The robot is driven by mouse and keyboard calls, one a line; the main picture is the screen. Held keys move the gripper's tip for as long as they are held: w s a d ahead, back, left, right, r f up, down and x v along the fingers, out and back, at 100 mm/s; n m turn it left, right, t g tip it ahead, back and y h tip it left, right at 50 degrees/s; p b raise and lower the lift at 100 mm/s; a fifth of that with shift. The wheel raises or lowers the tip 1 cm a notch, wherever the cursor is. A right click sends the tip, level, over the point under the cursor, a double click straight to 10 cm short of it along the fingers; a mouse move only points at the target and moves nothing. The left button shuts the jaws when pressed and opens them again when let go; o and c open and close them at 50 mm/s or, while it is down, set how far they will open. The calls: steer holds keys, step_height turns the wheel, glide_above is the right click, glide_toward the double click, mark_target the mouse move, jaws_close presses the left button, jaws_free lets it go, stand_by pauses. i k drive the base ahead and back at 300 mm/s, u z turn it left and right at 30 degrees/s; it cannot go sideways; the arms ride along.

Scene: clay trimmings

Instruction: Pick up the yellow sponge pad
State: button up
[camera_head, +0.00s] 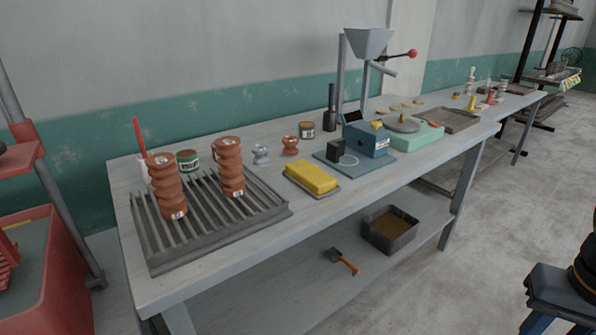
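The yellow sponge pad (313,177) is a rectangular yellow block lying flat on a thin grey tray (290,178) near the front edge of the long workbench (267,234). Its top and front side are in plain view and nothing covers it.
Left of the sponge is a slatted grey rack (205,238) with two brown ribbed columns (167,188). Right of it is a blue machine (367,140) on a base plate. Small jars stand behind. Bench surface in front is clear.

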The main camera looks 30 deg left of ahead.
mark_target(318, 181)
steer(key=u, duration=0.75)
steer(key=i, duration=0.85)
steer(key=u, duration=0.8)
